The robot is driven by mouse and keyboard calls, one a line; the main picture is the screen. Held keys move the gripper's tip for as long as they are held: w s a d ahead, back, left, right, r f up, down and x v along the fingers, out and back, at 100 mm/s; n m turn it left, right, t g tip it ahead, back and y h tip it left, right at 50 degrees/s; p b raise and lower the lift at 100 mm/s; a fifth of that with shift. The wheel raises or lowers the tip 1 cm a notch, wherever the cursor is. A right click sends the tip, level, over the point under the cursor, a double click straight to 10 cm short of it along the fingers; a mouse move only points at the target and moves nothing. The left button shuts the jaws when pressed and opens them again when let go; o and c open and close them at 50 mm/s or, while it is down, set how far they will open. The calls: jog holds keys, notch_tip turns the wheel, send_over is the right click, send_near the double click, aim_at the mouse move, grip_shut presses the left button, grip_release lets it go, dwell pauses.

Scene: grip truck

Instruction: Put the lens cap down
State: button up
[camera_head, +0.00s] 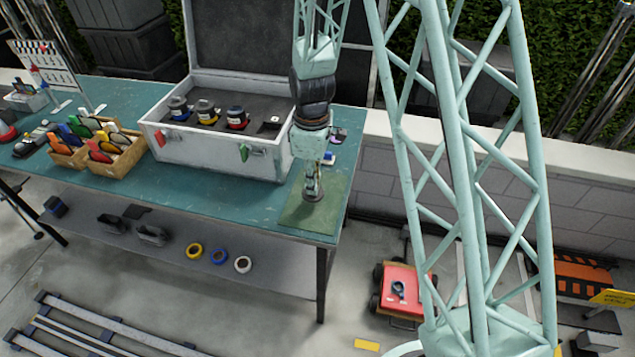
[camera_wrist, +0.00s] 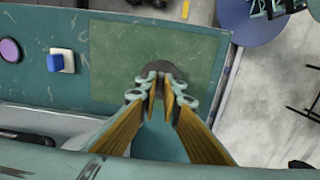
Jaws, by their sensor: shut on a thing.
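My gripper (camera_head: 313,185) points down over the green mat (camera_head: 296,216) at the right end of the teal workbench. It is shut on a dark round lens cap (camera_head: 314,198), which shows below the fingertips. In the wrist view, my gripper (camera_wrist: 160,84) has its two fingers close together at the near edge of the lens cap (camera_wrist: 165,67). The fingers hide part of the cap. The cap is over the mat (camera_wrist: 110,45); I cannot tell whether it touches it.
An open white case (camera_head: 220,155) with several lenses stands left of my gripper. A blue-and-white block (camera_wrist: 60,61) and a purple-topped round thing (camera_wrist: 10,50) are beside the mat. Wooden bins (camera_head: 122,160) stand farther left. The mat around the cap is bare.

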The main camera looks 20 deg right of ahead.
jog(key=shift+w+d+f, duration=0.1)
jog(key=shift+w+d, duration=0.45)
jog(key=shift+w, duration=0.35)
jog(key=shift+w+d+f, duration=0.1)
jog(key=shift+w+d, duration=0.45)
jog(key=shift+w, duration=0.3)
jog(key=shift+w+d, duration=0.3)
jog(key=shift+w, duration=0.1)
jog(key=shift+f, duration=1.8)
jog(key=shift+f, duration=0.15)
jog(key=o, duration=0.7)
jog(key=shift+c, duration=0.2)
